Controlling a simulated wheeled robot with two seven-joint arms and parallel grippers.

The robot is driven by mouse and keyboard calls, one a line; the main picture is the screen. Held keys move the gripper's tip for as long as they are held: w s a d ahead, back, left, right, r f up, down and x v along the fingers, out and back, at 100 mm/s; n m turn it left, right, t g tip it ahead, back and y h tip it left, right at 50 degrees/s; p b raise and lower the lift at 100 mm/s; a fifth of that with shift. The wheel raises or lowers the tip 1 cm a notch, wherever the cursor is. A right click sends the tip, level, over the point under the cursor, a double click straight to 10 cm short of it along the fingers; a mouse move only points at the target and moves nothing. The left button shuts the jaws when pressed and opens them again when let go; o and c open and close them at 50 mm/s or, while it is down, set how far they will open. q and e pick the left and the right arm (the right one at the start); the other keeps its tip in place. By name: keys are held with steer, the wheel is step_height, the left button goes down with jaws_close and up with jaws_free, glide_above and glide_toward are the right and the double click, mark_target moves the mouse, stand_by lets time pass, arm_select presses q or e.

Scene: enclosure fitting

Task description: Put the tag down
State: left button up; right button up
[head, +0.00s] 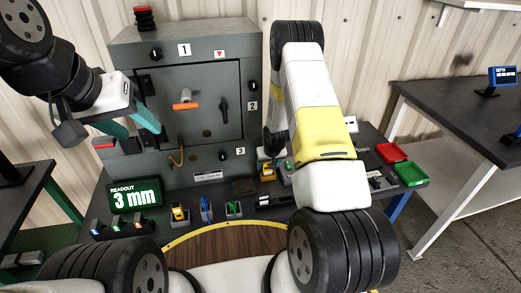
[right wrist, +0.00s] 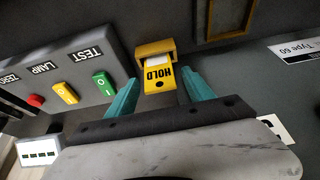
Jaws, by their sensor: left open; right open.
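The yellow tag (right wrist: 159,77), marked HOLD, is in the right wrist view with its upper end at a darker yellow holder (right wrist: 155,48). My right gripper (right wrist: 161,92) is open, with one teal finger on each side of the tag and visible gaps between. The same yellow spot of tag and holder (head: 267,170) shows small in the head view, below my right wrist. My left gripper (head: 140,130) is open and empty in front of the left side of the grey enclosure (head: 190,75).
A switch box (right wrist: 75,70) with red, yellow and green switches stands close left of the tag in the right wrist view. A readout (head: 134,197) shows 3 mm. Small coloured items (head: 206,210) stand at the bench front. Red (head: 391,152) and green (head: 412,174) trays lie right.

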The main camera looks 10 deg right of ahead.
steer(key=s+a+r, duration=0.1)
steer(key=s+r, duration=0.3)
steer(key=r, duration=0.8)
steer(key=s+r+t, duration=0.1)
steer(key=s+r, duration=0.4)
steer(key=r, duration=0.6)
steer(key=s+a+r, duration=0.1)
steer(key=s+r, duration=0.3)
steer(key=r, duration=0.8)
steer(key=s+a+r+y, duration=0.1)
steer(key=s+r, duration=0.4)
steer(key=s, duration=0.5)
steer(key=s+a+r+y, duration=0.1)
steer(key=s+r, duration=0.5)
steer(key=s, duration=0.4)
steer(key=shift+a+t, duration=0.4)
